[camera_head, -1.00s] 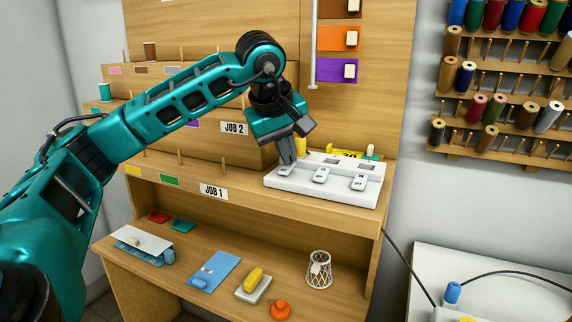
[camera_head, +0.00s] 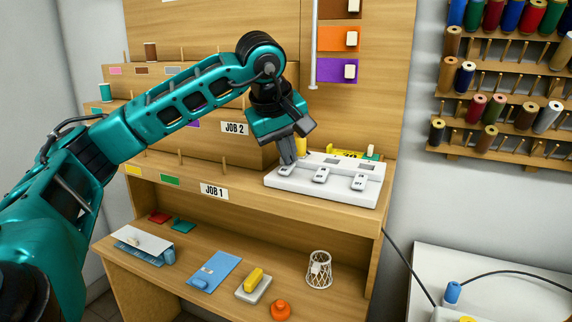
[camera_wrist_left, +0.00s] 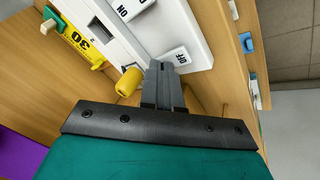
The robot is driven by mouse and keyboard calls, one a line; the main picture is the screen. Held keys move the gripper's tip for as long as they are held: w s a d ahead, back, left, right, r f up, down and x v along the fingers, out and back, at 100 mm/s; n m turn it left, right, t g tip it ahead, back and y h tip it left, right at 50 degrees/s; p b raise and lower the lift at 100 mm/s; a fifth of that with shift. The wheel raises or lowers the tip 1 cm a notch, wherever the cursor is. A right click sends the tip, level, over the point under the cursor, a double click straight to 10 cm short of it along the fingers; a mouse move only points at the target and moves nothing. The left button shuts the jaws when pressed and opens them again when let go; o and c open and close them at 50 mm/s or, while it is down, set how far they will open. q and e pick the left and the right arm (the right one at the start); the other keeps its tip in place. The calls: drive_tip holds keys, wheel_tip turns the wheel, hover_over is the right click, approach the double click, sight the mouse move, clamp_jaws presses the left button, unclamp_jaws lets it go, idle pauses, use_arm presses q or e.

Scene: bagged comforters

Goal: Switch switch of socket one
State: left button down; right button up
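A white socket strip (camera_head: 330,192) with three switches lies on the bench's upper shelf. My left gripper (camera_head: 288,161) points down at its left end, right by the leftmost switch (camera_head: 286,171). In the left wrist view, my left gripper's fingers (camera_wrist_left: 165,68) are close together with nothing between them. Their tips are at the edge of a switch (camera_wrist_left: 172,56) whose label appears to read OFF; I cannot tell if they touch it. The middle switch (camera_head: 320,175) and right switch (camera_head: 358,182) are uncovered. My right gripper is not in view.
A yellow cylinder (camera_wrist_left: 128,82) stands beside the fingers. A yellow tape measure (camera_head: 345,153) is behind the strip. A wire basket (camera_head: 319,270), yellow-topped block (camera_head: 254,281) and orange item (camera_head: 280,309) are on the lower surface. Thread racks (camera_head: 500,110) hang at right.

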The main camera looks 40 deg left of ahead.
use_arm(q)
drive_tip(key=shift+d+f, duration=0.1)
drive_tip(key=shift+f, duration=0.65)
drive_tip(key=shift+s+r+p, duration=0.2)
drive_tip(key=shift+r+p, duration=0.85)
drive_tip(key=shift+p, duration=0.05)
drive_tip(key=p+v, duration=0.1)
drive_tip(key=v, duration=0.1)
drive_tip(key=shift+s+r, duration=0.1)
drive_tip(key=shift+r, duration=0.15)
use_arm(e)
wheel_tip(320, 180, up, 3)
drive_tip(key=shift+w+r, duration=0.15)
use_arm(q)
drive_tip(key=p+v, duration=0.4)
drive_tip(key=v, duration=0.9)
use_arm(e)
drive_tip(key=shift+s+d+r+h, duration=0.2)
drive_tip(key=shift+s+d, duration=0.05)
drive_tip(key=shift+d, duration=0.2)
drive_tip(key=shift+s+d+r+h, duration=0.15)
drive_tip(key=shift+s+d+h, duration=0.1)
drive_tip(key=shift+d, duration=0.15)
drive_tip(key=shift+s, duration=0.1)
